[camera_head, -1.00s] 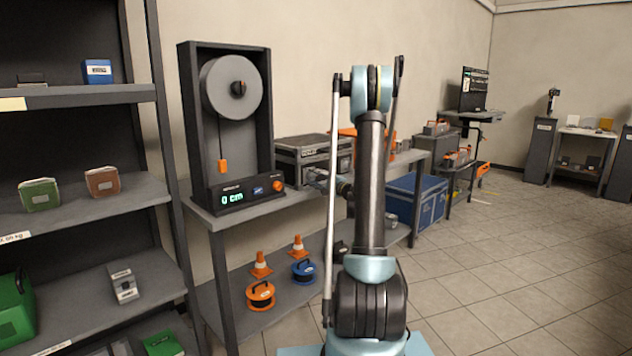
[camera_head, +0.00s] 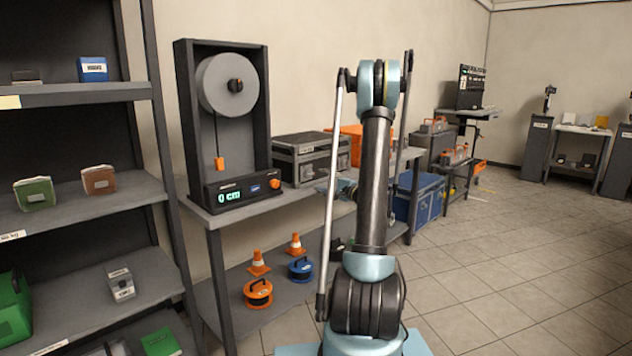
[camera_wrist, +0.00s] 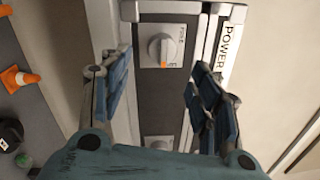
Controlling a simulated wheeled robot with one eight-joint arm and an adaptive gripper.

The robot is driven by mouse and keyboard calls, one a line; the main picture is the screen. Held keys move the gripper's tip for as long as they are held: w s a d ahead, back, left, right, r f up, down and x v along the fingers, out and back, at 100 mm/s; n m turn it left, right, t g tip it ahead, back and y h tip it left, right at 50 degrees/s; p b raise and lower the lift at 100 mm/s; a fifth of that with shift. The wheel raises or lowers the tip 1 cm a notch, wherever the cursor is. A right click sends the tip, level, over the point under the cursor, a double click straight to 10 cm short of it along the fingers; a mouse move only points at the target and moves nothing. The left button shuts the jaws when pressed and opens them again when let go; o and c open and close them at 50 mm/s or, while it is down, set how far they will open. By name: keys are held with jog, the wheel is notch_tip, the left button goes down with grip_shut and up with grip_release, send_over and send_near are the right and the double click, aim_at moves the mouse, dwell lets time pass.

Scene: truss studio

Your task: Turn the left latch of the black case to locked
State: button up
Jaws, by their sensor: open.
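The black case (camera_head: 318,150) stands on the bench, its latched front facing my arm. In the wrist view the case's dark front panel (camera_wrist: 158,103) is seen turned sideways, with the floor at picture left. Its left latch (camera_wrist: 161,48) is a round grey knob on a pale plate near the picture top. An orange mark shows at the knob's lower edge; the small plate lettering is hard to read. The other latch (camera_wrist: 158,143) is partly hidden by my wrist. My gripper (camera_wrist: 162,68) is open and empty, its fingers on either side of the panel. Contact with the knob is not visible.
A height gauge (camera_head: 222,120) with a "0 cm" display stands left of the case on the bench. An orange case (camera_head: 352,135) is behind right, and a blue crate (camera_head: 420,198) is below. Cones and reels lie on the lower shelf. Tiled floor (camera_head: 500,270) at right is clear.

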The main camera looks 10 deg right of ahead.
jog(key=shift+v, duration=2.45)
